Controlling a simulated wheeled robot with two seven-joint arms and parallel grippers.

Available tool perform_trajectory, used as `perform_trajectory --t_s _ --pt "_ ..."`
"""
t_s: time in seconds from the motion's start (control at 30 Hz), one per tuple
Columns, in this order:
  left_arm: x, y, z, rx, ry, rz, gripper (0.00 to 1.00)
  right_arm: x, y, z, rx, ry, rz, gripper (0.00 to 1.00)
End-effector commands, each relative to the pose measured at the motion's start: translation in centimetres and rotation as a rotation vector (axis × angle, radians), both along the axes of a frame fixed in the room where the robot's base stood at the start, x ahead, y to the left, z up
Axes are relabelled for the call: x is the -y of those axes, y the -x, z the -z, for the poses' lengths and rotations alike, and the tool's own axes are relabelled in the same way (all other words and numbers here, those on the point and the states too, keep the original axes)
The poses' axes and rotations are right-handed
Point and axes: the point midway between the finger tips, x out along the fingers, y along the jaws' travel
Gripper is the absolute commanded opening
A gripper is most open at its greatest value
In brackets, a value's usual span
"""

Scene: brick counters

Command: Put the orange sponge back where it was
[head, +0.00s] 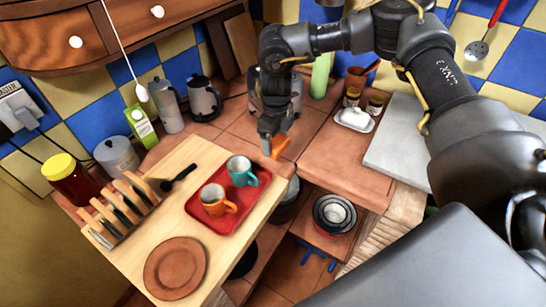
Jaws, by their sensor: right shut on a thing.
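The orange sponge (281,145) is a small orange piece at the tip of my right gripper (268,143), in the middle of the head view. My right gripper points down and is shut on the sponge, with its fingers hiding part of it. It is over the tiled brick counter (235,127), beyond the red tray. I cannot tell whether the sponge touches the counter. My left gripper is not in view.
A red tray (251,203) with a teal mug (241,171) and an orange mug (216,199) lies on the wooden board, near a brown plate (175,267) and a rack. Kettles stand behind left. A white dish (354,119) and jars are right. Tiles between are fairly clear.

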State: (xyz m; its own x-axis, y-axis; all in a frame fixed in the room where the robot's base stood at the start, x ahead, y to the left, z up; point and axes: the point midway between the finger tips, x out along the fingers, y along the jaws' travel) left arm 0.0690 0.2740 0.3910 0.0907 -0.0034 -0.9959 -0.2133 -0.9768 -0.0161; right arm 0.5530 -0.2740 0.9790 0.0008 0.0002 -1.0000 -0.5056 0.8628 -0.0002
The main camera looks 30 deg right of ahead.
Motion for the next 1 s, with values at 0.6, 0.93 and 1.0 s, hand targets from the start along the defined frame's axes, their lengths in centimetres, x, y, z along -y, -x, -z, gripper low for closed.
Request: perform_trajectory --t_s 0.6,0.93,1.0 --pt "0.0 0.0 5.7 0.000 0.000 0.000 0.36 1.3 -4.0 5.6 -0.002 0.000 -0.001 0.58" --pt "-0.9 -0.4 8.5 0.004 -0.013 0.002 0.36 1.4 -4.2 8.9 -0.001 0.000 -0.002 0.55" --pt "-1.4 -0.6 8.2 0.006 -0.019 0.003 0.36 1.4 -4.2 8.8 -0.002 0.000 -0.002 0.55"
